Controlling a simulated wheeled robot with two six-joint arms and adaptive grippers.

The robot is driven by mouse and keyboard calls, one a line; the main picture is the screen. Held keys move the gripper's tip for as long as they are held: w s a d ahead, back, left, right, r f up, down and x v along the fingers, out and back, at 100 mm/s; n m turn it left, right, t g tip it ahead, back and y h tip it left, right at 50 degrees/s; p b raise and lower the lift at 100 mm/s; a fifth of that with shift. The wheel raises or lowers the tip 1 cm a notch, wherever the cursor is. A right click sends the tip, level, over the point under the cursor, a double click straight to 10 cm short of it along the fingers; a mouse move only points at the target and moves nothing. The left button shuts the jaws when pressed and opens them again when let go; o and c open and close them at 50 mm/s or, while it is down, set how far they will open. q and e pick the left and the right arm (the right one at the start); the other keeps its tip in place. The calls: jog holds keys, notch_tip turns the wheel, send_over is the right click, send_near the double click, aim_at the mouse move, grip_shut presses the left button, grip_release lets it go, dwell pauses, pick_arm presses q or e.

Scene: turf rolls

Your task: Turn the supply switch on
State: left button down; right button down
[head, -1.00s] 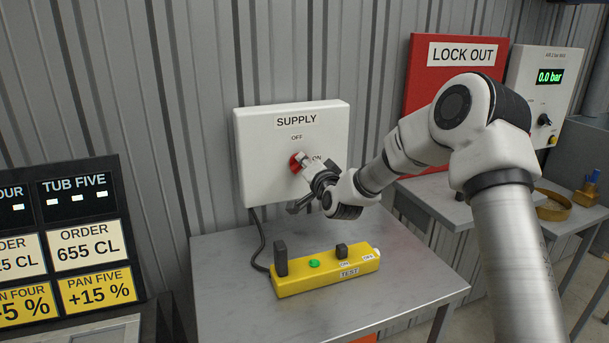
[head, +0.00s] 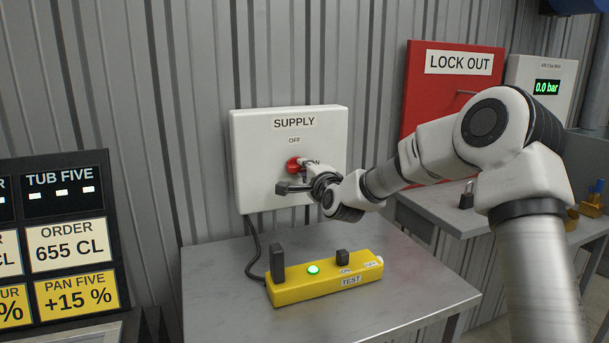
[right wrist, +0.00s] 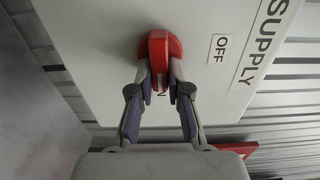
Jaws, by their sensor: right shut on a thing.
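The white supply box (head: 246,180) hangs on the corrugated wall, with an OFF label (head: 294,140) above its red rotary switch (head: 293,164). In the right wrist view the red switch handle (right wrist: 159,47) lies between the fingers of my right gripper (right wrist: 160,80), which is shut on it. The handle points to the right of the box, away from OFF and toward a partly hidden label whose N shows. In the head view my right gripper (head: 308,168) reaches in from the right and covers that label. My left gripper is not in view.
A yellow test unit (head: 325,285) with a lit green lamp (head: 313,269) stands on the grey table (head: 215,290) below. A red lock-out board (head: 425,95) and a gauge panel (head: 555,68) reading 0.0 bar are at right. An order board (head: 75,215) is at left.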

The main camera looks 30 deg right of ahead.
dwell(0.4)
jog(key=c, duration=1.1)
grip_release()
jog(key=shift+d, duration=0.1)
jog(key=v, duration=1.2)
